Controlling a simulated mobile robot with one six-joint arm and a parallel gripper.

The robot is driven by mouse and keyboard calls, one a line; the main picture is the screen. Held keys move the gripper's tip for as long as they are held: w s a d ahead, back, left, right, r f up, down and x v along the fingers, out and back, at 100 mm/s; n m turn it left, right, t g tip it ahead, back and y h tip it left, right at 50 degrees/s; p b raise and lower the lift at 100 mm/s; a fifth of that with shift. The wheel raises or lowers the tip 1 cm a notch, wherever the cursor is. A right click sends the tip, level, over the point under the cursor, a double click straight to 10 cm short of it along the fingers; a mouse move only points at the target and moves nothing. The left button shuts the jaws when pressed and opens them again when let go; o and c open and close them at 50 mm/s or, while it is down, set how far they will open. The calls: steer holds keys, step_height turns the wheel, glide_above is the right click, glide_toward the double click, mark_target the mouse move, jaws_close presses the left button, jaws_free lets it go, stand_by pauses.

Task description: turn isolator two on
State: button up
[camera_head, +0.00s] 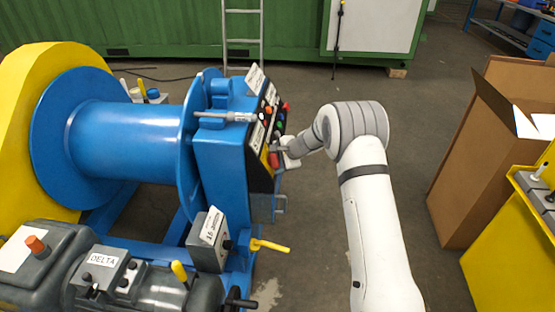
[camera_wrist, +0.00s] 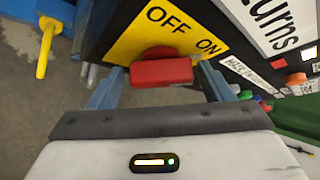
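A red isolator handle (camera_wrist: 162,72) sits on a yellow plate (camera_wrist: 130,45) marked OFF and ON in the wrist view. OFF is above the handle and ON is to its upper right. No isolator number is readable. The handle lies crosswise between the fingers of my gripper (camera_wrist: 161,78), one finger near each end. Narrow gaps seem to show beside the handle, so the gripper looks open around it; contact is unclear. In the head view the red handle (camera_head: 273,160) is low on the blue machine's panel, partly hidden by my gripper (camera_head: 284,150).
The panel above carries several coloured buttons (camera_head: 268,110) and white labels. A yellow lever (camera_head: 270,245) projects below, beside a grey box (camera_head: 208,240). A cardboard box (camera_head: 470,165) and a yellow cabinet (camera_head: 510,240) stand at right. Open floor lies behind my arm.

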steer(key=shift+o, duration=0.7)
steer(key=shift+r, duration=0.1)
steer(key=v, duration=0.7)
steer(key=shift+s+d+r, duration=0.2)
steer(key=s+d+r+n+g+h+p, duration=0.1)
steer(key=s+d+r+n+p, duration=0.15)
steer(key=s+r, duration=0.65)
steer(key=s+d+r+n+g+h+p, duration=0.1)
steer(key=s+d+r+n, duration=0.3)
steer(key=s+r, duration=0.4)
steer(key=s+d+r+n+h+p, duration=0.1)
steer(key=s+d, duration=0.3)
steer(key=s, duration=0.4)
steer(key=s+d+r+n+h+p, duration=0.1)
steer(key=s+d+r+n+h, duration=0.1)
steer(key=s, duration=0.7)
steer(key=s+d+r+n+h+p, duration=0.1)
steer(key=s+d+r+n+p, duration=0.1)
steer(key=s+d, duration=0.4)
steer(key=s+r+n, duration=0.1)
steer(key=s, duration=0.2)
steer(key=shift+r+g+h, duration=0.3)
